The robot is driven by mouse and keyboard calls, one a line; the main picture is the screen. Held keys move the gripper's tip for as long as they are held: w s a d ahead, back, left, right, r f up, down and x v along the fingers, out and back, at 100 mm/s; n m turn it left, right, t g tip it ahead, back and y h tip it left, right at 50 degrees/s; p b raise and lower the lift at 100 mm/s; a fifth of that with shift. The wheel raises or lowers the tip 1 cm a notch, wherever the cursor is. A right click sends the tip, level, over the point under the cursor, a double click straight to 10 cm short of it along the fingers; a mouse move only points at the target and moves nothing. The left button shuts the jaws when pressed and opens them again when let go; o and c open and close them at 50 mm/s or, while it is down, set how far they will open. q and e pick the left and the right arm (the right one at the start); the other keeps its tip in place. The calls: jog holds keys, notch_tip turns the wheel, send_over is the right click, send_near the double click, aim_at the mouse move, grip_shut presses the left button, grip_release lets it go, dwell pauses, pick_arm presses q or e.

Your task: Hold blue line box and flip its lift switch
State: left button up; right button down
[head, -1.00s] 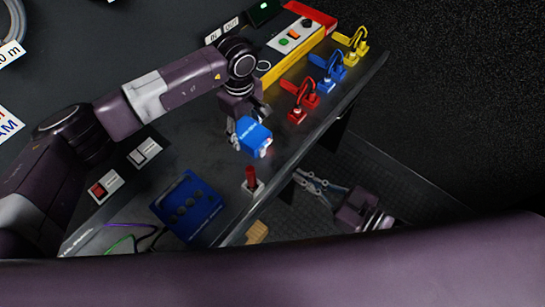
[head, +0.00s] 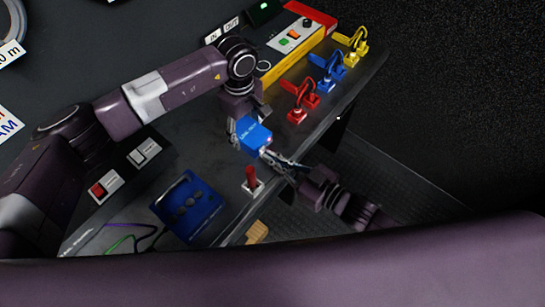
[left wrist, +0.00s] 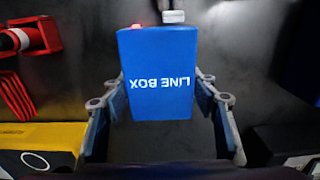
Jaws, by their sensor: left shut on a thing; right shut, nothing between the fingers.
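The blue line box (head: 254,135) is held above the table edge by my left gripper (head: 246,130). In the left wrist view the box (left wrist: 158,75) sits between the two fingers, its "LINE BOX" lettering upside down. At its far end are a small red light (left wrist: 136,26) and a pale switch-like part (left wrist: 173,16). My right gripper (head: 268,154) is shut and empty, with its fingertips close to the box's red-lit end. I cannot tell whether they touch it.
Red (head: 303,98), blue (head: 332,75) and yellow (head: 355,45) connectors stand along the table edge. A yellow-sided button panel (head: 298,40) is behind them. A red upright piece (head: 251,178) and a dark blue panel (head: 188,207) are nearer. Floor is open at the right.

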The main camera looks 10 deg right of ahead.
jog(key=shift+f, duration=0.1)
jog(key=shift+w+a+f+t+y, duration=0.2)
jog(key=shift+w+a+t+y, duration=0.1)
jog(key=shift+t+y, duration=0.2)
jog(key=shift+f, duration=0.2)
jog(key=shift+a, duration=0.1)
